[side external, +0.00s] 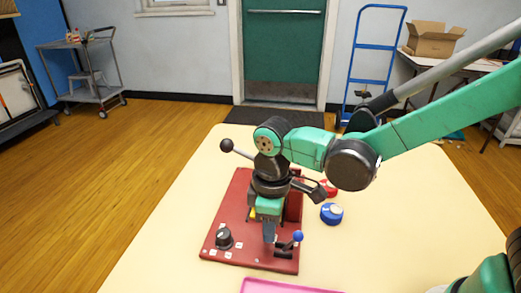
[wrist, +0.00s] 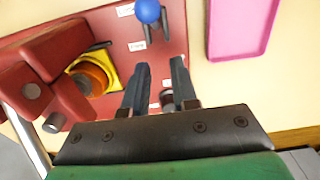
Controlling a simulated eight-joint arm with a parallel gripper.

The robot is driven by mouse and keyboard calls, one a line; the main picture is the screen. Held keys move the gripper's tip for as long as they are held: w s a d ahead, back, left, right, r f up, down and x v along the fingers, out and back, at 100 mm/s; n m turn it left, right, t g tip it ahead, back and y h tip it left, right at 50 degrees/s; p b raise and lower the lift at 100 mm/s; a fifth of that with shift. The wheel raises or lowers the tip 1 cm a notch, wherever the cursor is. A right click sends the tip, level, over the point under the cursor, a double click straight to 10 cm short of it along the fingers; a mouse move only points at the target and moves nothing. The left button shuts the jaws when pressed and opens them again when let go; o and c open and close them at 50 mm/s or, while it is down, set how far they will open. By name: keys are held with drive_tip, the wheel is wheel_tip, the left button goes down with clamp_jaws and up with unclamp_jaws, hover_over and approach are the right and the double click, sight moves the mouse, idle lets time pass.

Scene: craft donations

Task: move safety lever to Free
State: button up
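A red control panel (side external: 228,248) lies on the table under my gripper (side external: 269,240). A short lever with a blue ball (side external: 298,236) stands at its near right corner, over a dark slot. The blue ball (wrist: 148,10) is at the top of the wrist view, beyond my fingertips and apart from them. A longer lever with a black ball (side external: 226,146) rises behind my wrist; its base is hidden. I cannot read which lever is the safety one, nor the small white labels. My gripper (wrist: 158,68) is open and points down, with no object held between its fingers.
A black knob (side external: 224,237) is on the panel's left. A yellow plate with an orange knob (wrist: 93,78) sits beside a red block (wrist: 60,55). A pink tray (side external: 285,287) lies near the panel. Blue (side external: 332,213) and red round items lie right. The table's right is mostly clear.

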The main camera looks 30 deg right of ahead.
wheel_tip(320, 180, up, 6)
drive_tip(key=shift+f, duration=0.15)
idle(0.3)
drive_tip(key=s+d+r+m+t, duration=0.2)
drive_tip(key=d+m+t, duration=0.5)
drive_tip(key=d, duration=0.5)
drive_tip(key=shift+s+d+m, duration=0.2)
drive_tip(key=shift+s+m, duration=0.3)
drive_tip(key=shift+m, duration=0.5)
drive_tip(key=shift+r, duration=0.1)
